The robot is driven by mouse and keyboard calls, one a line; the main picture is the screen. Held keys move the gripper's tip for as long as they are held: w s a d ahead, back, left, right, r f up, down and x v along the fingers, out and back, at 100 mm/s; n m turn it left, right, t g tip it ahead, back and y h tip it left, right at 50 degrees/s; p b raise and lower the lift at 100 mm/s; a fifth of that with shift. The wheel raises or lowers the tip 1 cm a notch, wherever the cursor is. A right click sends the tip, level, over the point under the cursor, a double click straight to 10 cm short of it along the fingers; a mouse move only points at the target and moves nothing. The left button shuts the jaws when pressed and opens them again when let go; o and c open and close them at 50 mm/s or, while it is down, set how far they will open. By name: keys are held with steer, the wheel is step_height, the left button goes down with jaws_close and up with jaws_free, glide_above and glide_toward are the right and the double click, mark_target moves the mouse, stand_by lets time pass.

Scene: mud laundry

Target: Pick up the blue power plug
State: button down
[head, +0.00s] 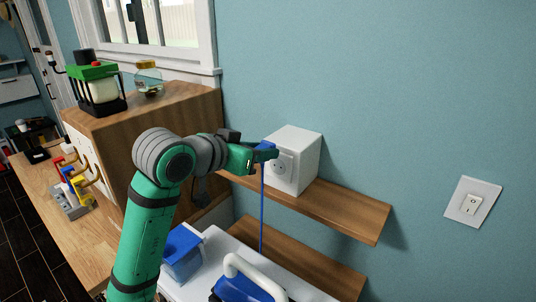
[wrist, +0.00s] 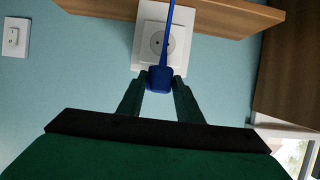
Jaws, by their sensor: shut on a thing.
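The blue power plug (wrist: 159,78) is between the fingertips of my gripper (wrist: 160,82) in the wrist view, with its blue cord running up across the picture. In the head view, the plug (head: 266,146) shows at the tip of my gripper (head: 262,152), and its cord (head: 262,215) hangs straight down. My gripper is shut on the plug, in front of the white socket box (head: 297,151) on the shelf. The round socket (wrist: 157,42) faces the gripper. The plug looks apart from the socket, but the exact gap is hard to tell.
The upper wooden shelf (head: 340,211) carries the socket box, with another shelf (head: 310,265) below. A blue appliance with a white handle (head: 250,268) stands below. A wooden cabinet (head: 190,108) is at left. A light switch (head: 472,204) is on the right wall.

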steer(key=s+a, duration=0.9)
steer(key=s, duration=0.4)
steer(key=shift+s+a, duration=0.2)
steer(key=shift+a, duration=0.15)
steer(key=shift+w+d, duration=0.1)
steer(key=shift+w, duration=0.05)
